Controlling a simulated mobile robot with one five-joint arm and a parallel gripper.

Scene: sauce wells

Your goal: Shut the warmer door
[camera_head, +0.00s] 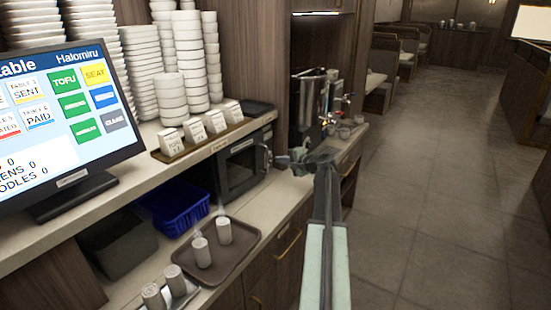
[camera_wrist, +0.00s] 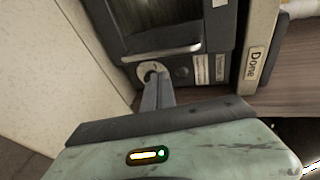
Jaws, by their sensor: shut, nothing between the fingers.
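The warmer (camera_head: 240,172) is a dark box with a glass-fronted door on the counter's lower shelf. A curved handle shows at its right edge. The door looks flush or nearly so; I cannot tell if a small gap is left. In the wrist view the dark front (camera_wrist: 160,15) fills the upper middle, with a silver handle bar and a round knob (camera_wrist: 150,68) below it. My gripper (camera_head: 284,161) is shut and empty just right of the warmer's front. In the wrist view its fingertips (camera_wrist: 155,80) overlap the knob; contact is unclear.
A brown tray (camera_head: 238,255) with two steaming cups and a blue basket (camera_head: 180,217) are nearer. Taps (camera_head: 330,105) stand beyond. The floor (camera_head: 450,200) at right is clear.

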